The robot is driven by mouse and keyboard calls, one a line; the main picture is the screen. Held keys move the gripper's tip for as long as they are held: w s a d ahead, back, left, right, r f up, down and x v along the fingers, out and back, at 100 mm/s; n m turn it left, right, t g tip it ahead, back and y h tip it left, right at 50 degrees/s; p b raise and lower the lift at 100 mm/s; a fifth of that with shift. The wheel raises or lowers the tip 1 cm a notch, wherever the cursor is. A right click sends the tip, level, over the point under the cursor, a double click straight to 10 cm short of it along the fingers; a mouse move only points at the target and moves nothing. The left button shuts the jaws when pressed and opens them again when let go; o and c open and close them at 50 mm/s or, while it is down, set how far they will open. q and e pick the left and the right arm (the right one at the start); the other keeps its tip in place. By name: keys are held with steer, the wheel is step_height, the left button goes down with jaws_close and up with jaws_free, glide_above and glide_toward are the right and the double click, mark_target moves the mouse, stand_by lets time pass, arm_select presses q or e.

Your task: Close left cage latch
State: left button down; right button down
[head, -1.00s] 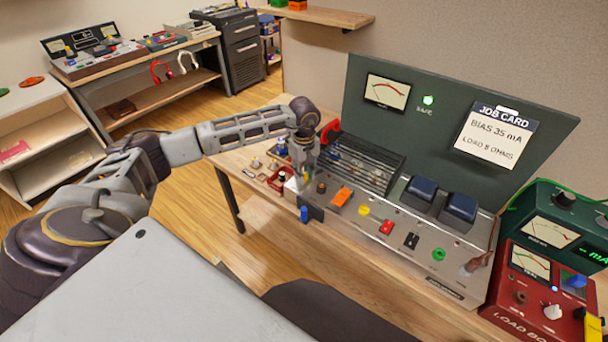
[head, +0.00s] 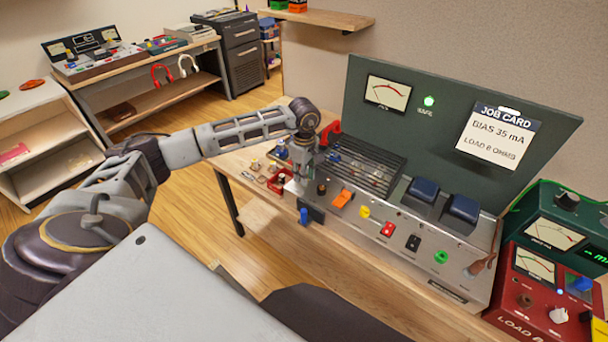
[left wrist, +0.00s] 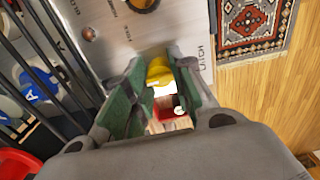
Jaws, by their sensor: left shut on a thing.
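My left gripper (head: 297,186) is at the left end of the metal amp chassis, beside the black barred cage (head: 365,165). In the left wrist view, its green-padded fingers (left wrist: 158,95) are shut on a yellow knob (left wrist: 158,70), which sits by the panel's partly hidden latch lettering and appears to be the left cage latch. The fingers hide part of the knob, and I cannot tell whether the latch is fully turned. The cage bars (left wrist: 45,60) run along the left of that view. My right gripper is not in view.
A blue knob (head: 304,216) and an orange switch (head: 342,198) are close by on the chassis. A small red tray (head: 279,181) lies left of the gripper. The red load box (head: 535,300) stands at the far right. A patterned rug (left wrist: 252,28) lies on the floor.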

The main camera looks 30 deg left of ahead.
arm_select(q)
steer(key=c, duration=1.4)
jaws_free()
steer(key=shift+c, duration=0.2)
steer(key=shift+o, duration=1.4)
steer(key=shift+r, duration=0.1)
step_height(320, 180, up, 12)
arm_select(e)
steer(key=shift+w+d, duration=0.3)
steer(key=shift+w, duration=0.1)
